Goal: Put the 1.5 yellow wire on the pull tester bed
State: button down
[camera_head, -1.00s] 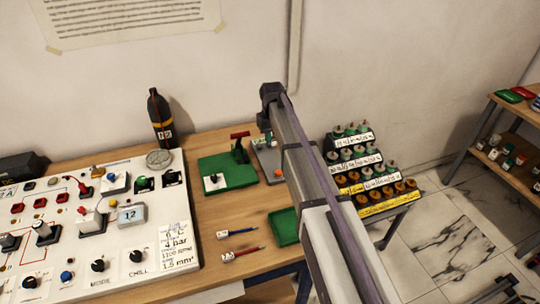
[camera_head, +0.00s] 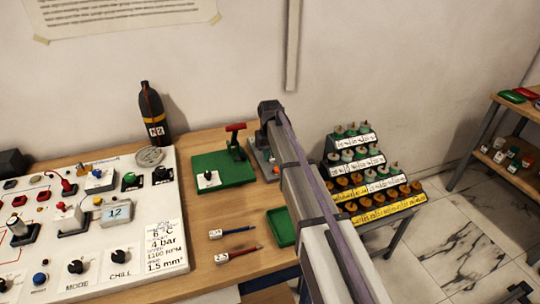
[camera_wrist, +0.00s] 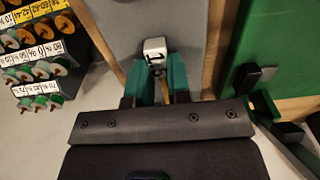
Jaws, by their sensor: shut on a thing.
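In the wrist view my gripper (camera_wrist: 158,82) has its teal fingers shut on the 1.5 yellow wire. Its white tag (camera_wrist: 154,47), marked 1.5, sticks out past the fingertips, and a little yellow (camera_wrist: 173,96) shows between the fingers. The grey base of what looks like the pull tester (camera_wrist: 118,22) lies below the tag; I cannot tell if they touch. In the head view the grey base (camera_head: 271,174) is partly hidden behind my arm, and my gripper and the wire are hidden there.
A green board (camera_head: 224,172) with a red-handled lever stands just left of the grey base. A blue wire (camera_head: 238,230), a red wire (camera_head: 245,251) and a green tray (camera_head: 281,228) lie nearer. A stepped spool rack (camera_head: 372,180) stands right; a control panel (camera_head: 165,240) fills the left.

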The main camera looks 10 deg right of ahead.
jog(key=c, duration=1.1)
grip_release()
notch_tip(320, 180, up, 12)
jog(key=p, duration=1.2)
jog(key=shift+s+r+p, duration=0.1)
jog(key=shift+r+p, duration=0.1)
jog(key=shift+p, duration=0.15)
jog(key=shift+m, duration=0.8)
jog(key=s, duration=3.1)
jog(key=shift+s, duration=0.25)
